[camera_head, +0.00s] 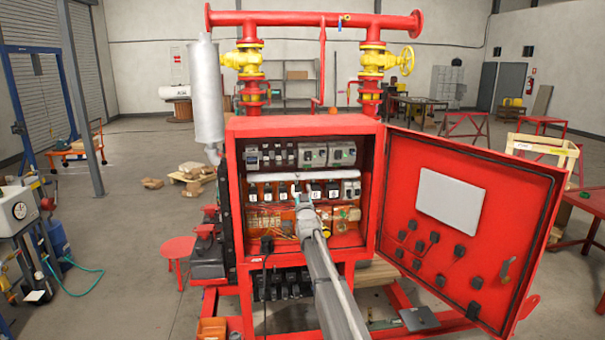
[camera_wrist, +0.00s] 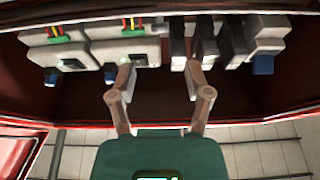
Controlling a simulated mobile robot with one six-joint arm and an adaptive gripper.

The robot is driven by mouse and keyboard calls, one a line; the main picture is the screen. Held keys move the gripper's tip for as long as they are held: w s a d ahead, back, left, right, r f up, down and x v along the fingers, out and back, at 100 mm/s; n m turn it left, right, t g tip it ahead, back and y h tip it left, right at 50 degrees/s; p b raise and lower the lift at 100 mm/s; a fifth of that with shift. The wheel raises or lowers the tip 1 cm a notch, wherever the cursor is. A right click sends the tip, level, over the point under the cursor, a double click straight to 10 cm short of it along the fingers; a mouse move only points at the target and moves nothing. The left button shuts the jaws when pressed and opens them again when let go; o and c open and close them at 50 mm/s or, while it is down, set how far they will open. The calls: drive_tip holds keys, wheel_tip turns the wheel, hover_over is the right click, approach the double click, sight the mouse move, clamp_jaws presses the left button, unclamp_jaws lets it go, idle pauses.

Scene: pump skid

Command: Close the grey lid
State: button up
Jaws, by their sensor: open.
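No grey lid can be made out for certain. A flat grey plate (camera_head: 419,319) lies low on the red skid frame, right of my arm. A pale grey panel (camera_head: 449,199) is on the inner face of the wide-open red cabinet door (camera_head: 395,165). My gripper (camera_head: 303,200) is at the open cabinet front, before the lower row of numbered white modules (camera_head: 332,190); my arm partly hides it. In the wrist view, my gripper's two fingers (camera_wrist: 160,80) are spread with nothing between them, below pale housings (camera_wrist: 125,50) and dark blocks.
The red cabinet (camera_head: 232,215) holds several device rows and loose wires. Its open door fills the right side. A cabinet edge (camera_wrist: 270,122) crosses beneath the fingers in the wrist view. Red pipes with yellow valves (camera_head: 372,60) stand behind. Open floor (camera_head: 130,230) lies to the left.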

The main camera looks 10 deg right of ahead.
sight(298, 173)
drive_tip(key=p+x, duration=0.2)
drive_tip(key=x, duration=0.5)
drive_tip(key=shift+w+r+p, duration=0.2)
drive_tip(key=shift+w+p, duration=0.1)
drive_tip(key=shift+w, duration=0.05)
